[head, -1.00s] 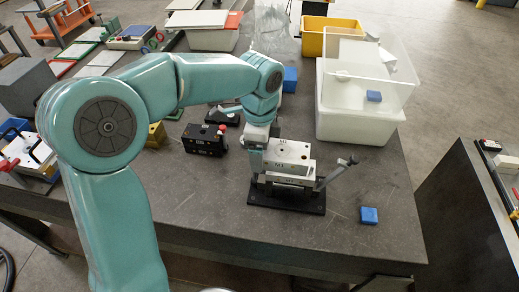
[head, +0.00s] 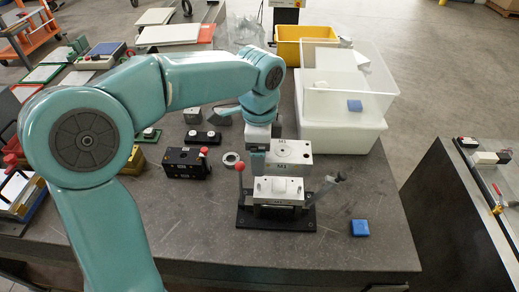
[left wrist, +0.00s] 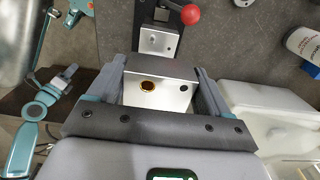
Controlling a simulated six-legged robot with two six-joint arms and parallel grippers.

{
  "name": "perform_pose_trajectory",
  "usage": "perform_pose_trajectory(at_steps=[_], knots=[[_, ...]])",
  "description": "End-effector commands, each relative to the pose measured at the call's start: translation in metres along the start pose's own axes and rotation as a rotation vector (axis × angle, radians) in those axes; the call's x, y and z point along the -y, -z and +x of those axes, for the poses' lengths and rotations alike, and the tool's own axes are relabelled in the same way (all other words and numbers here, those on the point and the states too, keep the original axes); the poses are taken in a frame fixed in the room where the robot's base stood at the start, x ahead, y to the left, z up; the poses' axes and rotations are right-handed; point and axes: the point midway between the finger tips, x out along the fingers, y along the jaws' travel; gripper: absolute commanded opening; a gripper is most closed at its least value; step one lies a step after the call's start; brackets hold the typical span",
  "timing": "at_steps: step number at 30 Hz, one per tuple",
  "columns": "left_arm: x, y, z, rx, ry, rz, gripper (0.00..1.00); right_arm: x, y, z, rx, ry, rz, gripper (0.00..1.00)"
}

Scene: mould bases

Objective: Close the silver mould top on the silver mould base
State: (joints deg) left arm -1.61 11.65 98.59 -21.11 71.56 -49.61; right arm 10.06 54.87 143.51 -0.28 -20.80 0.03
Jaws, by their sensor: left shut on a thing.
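The silver mould top (head: 291,160) is a block with a dark hole in its upper face. My left gripper (head: 268,160) is shut on it, with the fingers partly hidden in the head view. The left wrist view shows the block (left wrist: 160,88) between the two fingers (left wrist: 162,80). The silver mould base (head: 278,190) sits on a black plate, with two raised silver parts on top. In the head view the top appears just behind and apart from the base; its exact height is unclear. The base also shows in part in the left wrist view (left wrist: 157,42). My right gripper is not in view.
A red-knobbed lever (head: 240,180) stands left of the base and a grey lever (head: 328,187) leans out on its right. A blue block (head: 360,228) lies to the right. A black box (head: 186,162) stands left, a white bin (head: 340,136) behind.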

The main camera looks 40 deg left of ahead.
Motion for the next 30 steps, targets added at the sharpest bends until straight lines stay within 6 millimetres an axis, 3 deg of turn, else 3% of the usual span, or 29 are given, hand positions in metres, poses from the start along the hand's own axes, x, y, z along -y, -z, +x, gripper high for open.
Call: perform_pose_trajectory(at_steps=[18, 30], knots=[[0.002, 0.0, 0.052, -0.003, 0.003, 0.002, 0.08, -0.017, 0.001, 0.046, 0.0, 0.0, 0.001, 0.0], [0.003, 0.0, 0.057, -0.003, 0.003, 0.003, 0.08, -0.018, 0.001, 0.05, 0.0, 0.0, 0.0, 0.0]])
